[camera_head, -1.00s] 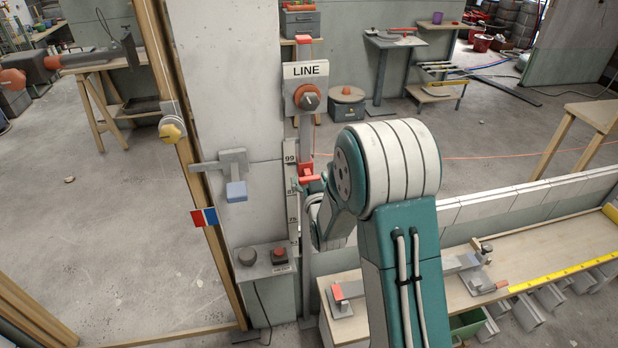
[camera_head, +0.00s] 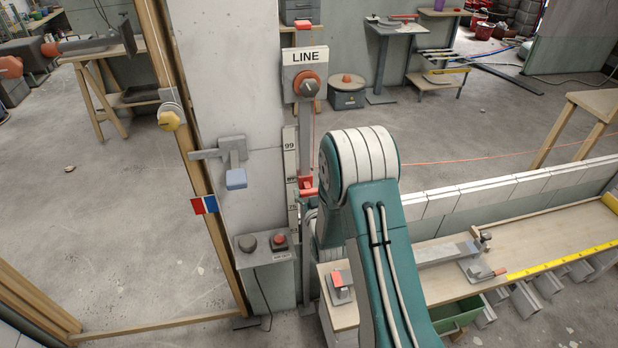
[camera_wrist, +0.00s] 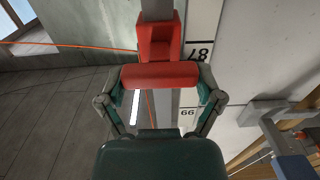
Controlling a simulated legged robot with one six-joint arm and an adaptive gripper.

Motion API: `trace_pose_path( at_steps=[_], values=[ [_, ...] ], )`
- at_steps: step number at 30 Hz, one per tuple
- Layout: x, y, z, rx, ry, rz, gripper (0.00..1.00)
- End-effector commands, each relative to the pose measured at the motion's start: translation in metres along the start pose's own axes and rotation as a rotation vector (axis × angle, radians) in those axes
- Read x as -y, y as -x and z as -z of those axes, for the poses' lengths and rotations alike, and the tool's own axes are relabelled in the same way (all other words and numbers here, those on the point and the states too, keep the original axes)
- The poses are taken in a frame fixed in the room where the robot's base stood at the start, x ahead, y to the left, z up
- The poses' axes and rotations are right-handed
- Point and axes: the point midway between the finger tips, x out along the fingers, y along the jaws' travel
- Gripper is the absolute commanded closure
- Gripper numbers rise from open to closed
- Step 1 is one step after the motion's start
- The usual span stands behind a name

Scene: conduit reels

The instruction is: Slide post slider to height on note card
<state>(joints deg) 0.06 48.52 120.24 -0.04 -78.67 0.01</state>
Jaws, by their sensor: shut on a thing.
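The red post slider (camera_head: 306,187) sits on a grey upright post (camera_head: 306,135) under the LINE sign (camera_head: 305,56). A scale strip (camera_head: 291,165) with numbers such as 99 and 87 runs beside the post. The slider is level with or just below the 87 mark. In the wrist view the picture is upside down, and the slider's red crossbar (camera_wrist: 160,75) lies between the two fingers of my gripper (camera_wrist: 160,84), which is shut on it. In the head view my arm mostly hides the gripper. I cannot make out a note card.
A control box (camera_head: 265,248) with a black knob and a red button stands below the scale. A blue-tipped lever (camera_head: 236,178) sticks out from the wall panel to the left. A wooden bench (camera_head: 470,262) with clamps stands at the right. Open floor lies at the left.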

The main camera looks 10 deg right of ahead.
Motion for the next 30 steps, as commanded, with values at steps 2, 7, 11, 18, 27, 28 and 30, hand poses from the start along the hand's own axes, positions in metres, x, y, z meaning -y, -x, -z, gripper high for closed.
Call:
trace_pose_path(
  at_steps=[2,7,11,18,27,28,30],
  values=[
    [0.001,-0.001,-0.012,-0.001,0.000,0.002,0.76],
    [0.001,-0.001,-0.023,-0.003,0.000,0.002,0.76],
    [0.001,-0.001,-0.024,-0.005,0.000,0.002,0.76],
    [0.001,-0.001,-0.023,-0.005,0.000,0.002,0.00],
    [0.000,0.000,-0.023,-0.004,0.000,0.001,0.00],
    [0.000,0.000,-0.023,-0.003,0.000,0.001,0.00],
    [0.000,0.001,-0.023,-0.003,0.000,0.001,0.00]
  ],
)
